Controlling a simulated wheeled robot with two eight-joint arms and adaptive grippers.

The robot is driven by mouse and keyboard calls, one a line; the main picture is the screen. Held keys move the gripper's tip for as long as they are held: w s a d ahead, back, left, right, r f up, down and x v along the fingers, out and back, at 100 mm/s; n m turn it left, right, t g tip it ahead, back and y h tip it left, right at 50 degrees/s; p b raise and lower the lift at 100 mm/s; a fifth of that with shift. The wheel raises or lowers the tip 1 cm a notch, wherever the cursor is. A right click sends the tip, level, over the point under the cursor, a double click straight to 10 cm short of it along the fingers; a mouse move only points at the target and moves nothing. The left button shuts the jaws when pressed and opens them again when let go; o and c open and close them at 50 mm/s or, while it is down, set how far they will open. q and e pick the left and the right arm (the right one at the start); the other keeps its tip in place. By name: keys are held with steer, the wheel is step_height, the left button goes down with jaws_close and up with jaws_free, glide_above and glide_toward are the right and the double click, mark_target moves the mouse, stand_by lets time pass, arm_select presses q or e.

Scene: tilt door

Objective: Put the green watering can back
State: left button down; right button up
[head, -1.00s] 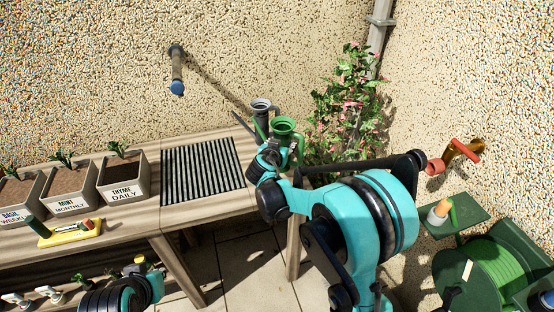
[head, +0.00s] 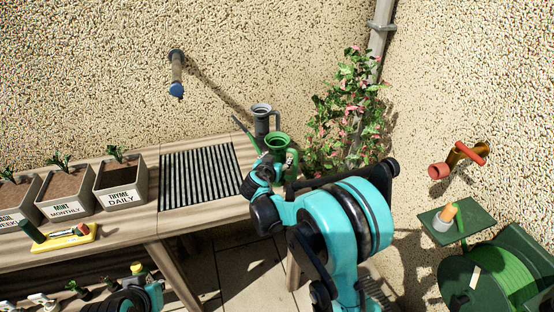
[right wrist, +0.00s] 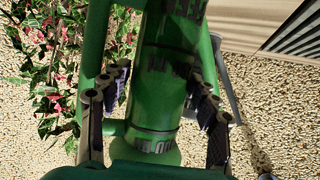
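The green watering can (head: 277,145) is at the right end of the wooden table, in front of and to the right of a grey can (head: 262,112). My right gripper (head: 274,166) is at the green can. Whether the can's base touches the tabletop is hidden. Only a teal and black part of my left arm shows at the bottom left; its fingers are not visible.
A black-striped mat (head: 200,173) lies on the table (head: 190,215), left of the cans. Labelled planters (head: 121,182) and a yellow tray (head: 65,240) stand further left. A flowering plant (head: 345,115) is behind right. A green hose reel (head: 495,275) stands at right.

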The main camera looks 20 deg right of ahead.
steer(key=shift+r, duration=0.15)
steer(key=shift+s+a+r+p, duration=0.1)
steer(key=shift+s+r+p, duration=0.1)
steer(key=shift+p, duration=0.1)
steer(key=p+v, duration=0.3)
steer(key=v, duration=0.8)
steer(key=s+d+n+g+y, duration=0.2)
steer(key=s+n+g+y, duration=0.2)
steer(key=s, duration=2.3)
steer(key=n+y, duration=0.2)
steer(key=shift+s+d+g+y, duration=0.2)
steer(key=shift+s+g+y, duration=0.1)
steer(key=shift+s+y, duration=0.1)
